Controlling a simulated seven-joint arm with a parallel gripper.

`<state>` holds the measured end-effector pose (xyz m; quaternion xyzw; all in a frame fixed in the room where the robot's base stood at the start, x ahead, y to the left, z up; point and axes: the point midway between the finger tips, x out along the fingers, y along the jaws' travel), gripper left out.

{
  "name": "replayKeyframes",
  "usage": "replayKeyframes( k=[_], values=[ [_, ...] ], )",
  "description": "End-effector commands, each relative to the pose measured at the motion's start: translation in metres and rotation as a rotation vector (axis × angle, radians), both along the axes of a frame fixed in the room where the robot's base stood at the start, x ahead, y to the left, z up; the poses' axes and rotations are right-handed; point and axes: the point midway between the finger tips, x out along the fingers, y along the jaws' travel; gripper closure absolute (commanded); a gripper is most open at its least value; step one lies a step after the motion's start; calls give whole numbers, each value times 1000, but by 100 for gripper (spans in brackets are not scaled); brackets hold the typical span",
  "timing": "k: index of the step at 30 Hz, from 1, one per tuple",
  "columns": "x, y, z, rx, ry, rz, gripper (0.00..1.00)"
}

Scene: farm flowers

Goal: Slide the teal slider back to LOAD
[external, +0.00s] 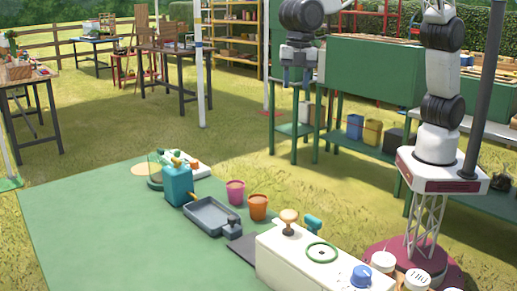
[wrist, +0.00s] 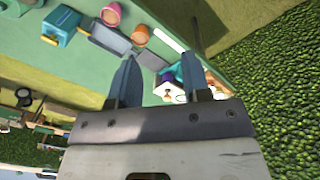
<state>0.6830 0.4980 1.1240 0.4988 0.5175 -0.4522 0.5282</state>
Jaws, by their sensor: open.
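A teal handle-like piece (external: 313,223) stands at the far side of the white console (external: 310,262); it looks like the slider, but its track and any LOAD mark cannot be made out. In the wrist view a small teal patch (wrist: 168,76) shows between my fingers, near the white console's parts; it may be the same piece. My gripper (external: 297,84) hangs high above the ground, up and behind the console, fingers down, apart and empty. In the wrist view my gripper (wrist: 157,78) has its two blue-grey fingers spread, touching nothing.
The console carries a wooden knob (external: 289,217), a green ring (external: 322,252) and a blue knob (external: 361,276). Pink (external: 236,192) and orange (external: 258,207) pots, a grey tray (external: 211,216) and a teal container (external: 177,184) stand on the green mat (external: 85,235). The mat's left is clear.

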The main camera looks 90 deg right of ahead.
Motion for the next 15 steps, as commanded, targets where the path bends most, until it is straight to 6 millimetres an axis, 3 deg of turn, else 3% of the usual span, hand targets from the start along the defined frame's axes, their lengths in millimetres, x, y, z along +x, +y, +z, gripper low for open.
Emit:
replayKeyframes(
  k=[1, 15],
  values=[
    [2, 19, -8, -4, 3, 36, 56],
    [-5, 174, -78, -33, 23, 382, 56]
  ],
)
